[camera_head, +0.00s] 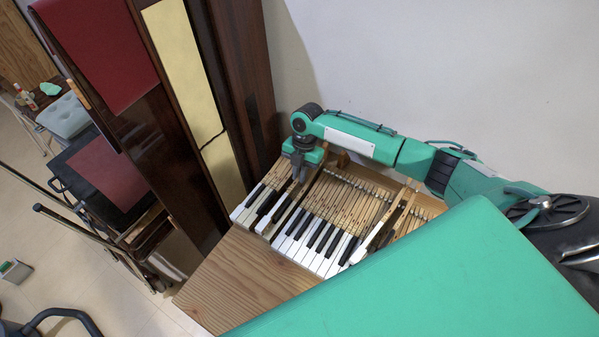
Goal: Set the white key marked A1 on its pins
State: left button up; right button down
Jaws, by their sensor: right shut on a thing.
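The piano keyboard lies on a wooden bench at the middle of the view, with white and black keys (312,243) at its front and bare wooden key shanks behind. My right gripper (302,176) points down over the rear part of the keys near the left end. It is shut on a white key, whose pale front end (265,226) seems to show just below and left of the gripper. The A1 marking is too small to read, and I cannot tell whether this key sits on its pins. My left gripper is not in view.
Bare wooden bench top (240,275) lies in front of the keys. Rows of pins (365,187) show behind the shanks. Another white key (362,252) stands out towards the right. Tall dark wooden panels (180,130) rise close on the left; a white wall is behind.

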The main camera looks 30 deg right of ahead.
jog(key=shift+f, duration=0.4)
jog(key=c, duration=1.8)
grip_release()
jog(key=shift+r, duration=0.1)
jog(key=shift+p+v, duration=0.8)
jog(key=shift+v, duration=0.2)
jog(key=shift+s+a+r, duration=0.1)
jog(key=shift+a, duration=0.05)
jog(key=o, duration=0.5)
jog(key=shift+o, duration=0.2)
